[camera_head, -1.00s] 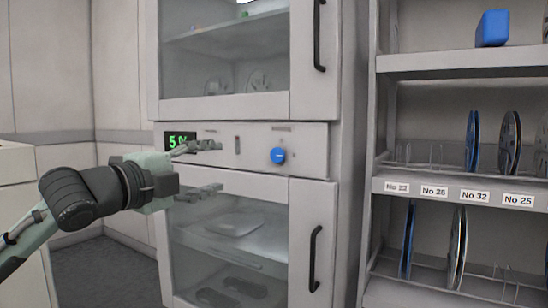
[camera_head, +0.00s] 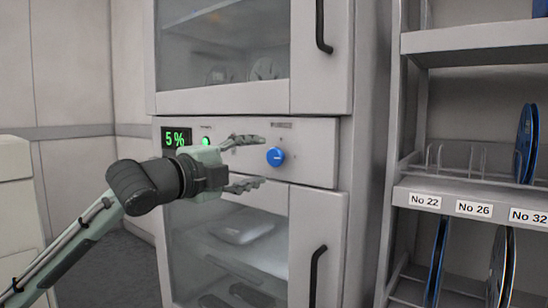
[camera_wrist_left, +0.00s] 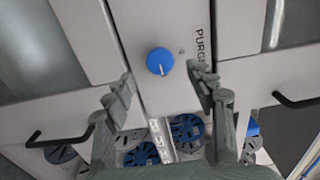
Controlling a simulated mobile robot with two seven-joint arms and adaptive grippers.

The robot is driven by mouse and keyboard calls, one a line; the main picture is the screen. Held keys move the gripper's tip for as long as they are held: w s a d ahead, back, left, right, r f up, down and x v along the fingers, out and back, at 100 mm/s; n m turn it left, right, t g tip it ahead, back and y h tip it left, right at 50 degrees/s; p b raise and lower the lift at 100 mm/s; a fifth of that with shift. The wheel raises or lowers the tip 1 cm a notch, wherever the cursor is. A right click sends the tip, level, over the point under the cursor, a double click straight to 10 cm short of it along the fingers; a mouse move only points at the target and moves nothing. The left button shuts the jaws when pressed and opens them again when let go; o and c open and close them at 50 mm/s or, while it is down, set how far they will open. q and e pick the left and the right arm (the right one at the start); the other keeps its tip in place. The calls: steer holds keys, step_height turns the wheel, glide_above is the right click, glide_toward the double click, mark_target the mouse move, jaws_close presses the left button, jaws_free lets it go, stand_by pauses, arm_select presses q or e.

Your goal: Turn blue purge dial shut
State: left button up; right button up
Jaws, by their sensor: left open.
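The blue purge dial (camera_head: 275,157) is a round knob on the cabinet's grey control panel. The left wrist view shows it too (camera_wrist_left: 160,61), with a white pointer line, beside a printed label that begins PURG. My left gripper (camera_head: 260,162) is open and empty, just left of the dial in the head view, its fingers pointing at it. In the left wrist view its fingertips (camera_wrist_left: 161,77) lie on either side of and just below the dial, without visible contact. My right gripper is not in view.
A green display (camera_head: 175,138) on the panel reads 5 %, with a green light (camera_head: 206,142) beside it. Glass cabinet doors lie above and below the panel, with dark handles (camera_head: 318,268). A shelf rack (camera_head: 470,188) with reels stands to the right.

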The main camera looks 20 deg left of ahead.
mark_target(273, 158)
arm_select(q)
steer(key=shift+x, duration=2.7)
steer(key=c, duration=1.2)
